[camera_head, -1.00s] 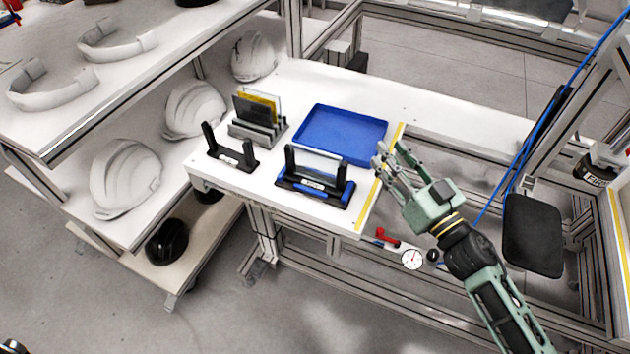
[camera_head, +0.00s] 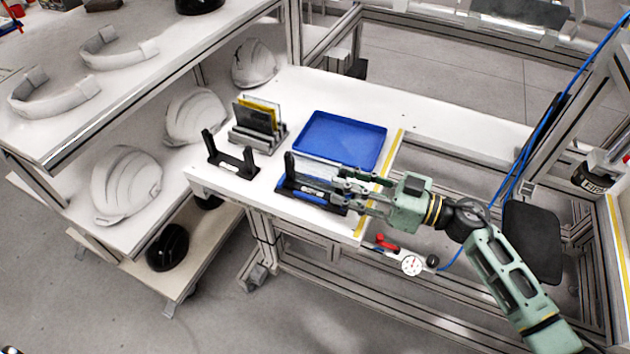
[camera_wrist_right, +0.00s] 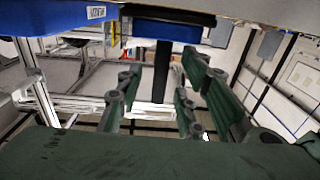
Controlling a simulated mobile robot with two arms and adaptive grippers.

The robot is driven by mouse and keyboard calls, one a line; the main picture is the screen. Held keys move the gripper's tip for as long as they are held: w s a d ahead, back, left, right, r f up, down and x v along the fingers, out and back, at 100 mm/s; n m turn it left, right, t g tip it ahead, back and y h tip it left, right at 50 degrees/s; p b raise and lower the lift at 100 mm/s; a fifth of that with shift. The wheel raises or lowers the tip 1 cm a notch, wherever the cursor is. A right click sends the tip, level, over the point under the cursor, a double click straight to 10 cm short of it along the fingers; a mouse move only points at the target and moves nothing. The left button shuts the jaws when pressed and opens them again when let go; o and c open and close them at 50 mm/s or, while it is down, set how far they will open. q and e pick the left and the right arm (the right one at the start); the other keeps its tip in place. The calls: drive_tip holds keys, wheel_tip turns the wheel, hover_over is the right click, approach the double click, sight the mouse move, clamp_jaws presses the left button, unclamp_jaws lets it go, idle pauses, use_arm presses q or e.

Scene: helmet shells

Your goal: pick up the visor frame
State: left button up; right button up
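On the white bench, a black and blue two-post stand (camera_head: 283,186) holds a clear panel with a pale edge between its posts. I take this clear piece as the visor frame (camera_head: 313,171), though its outline is hard to see. My right gripper (camera_head: 345,187) reaches in from the right, with its fingers at the stand's right end, hiding the right post. In the right wrist view the fingers (camera_wrist_right: 163,85) are apart. A black post (camera_wrist_right: 162,70) stands between them under a dark bar, and contact cannot be told. My left gripper is not in view.
A blue tray (camera_head: 343,139) lies behind the stand. An empty black two-post stand (camera_head: 230,158) and a rack of panels (camera_head: 257,123) stand to the left. White helmet shells (camera_head: 127,184) are on the left shelf. A dial gauge (camera_head: 411,265) is below the bench's right edge.

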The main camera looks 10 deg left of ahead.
drive_tip(key=shift+x, duration=1.35)
clamp_jaws()
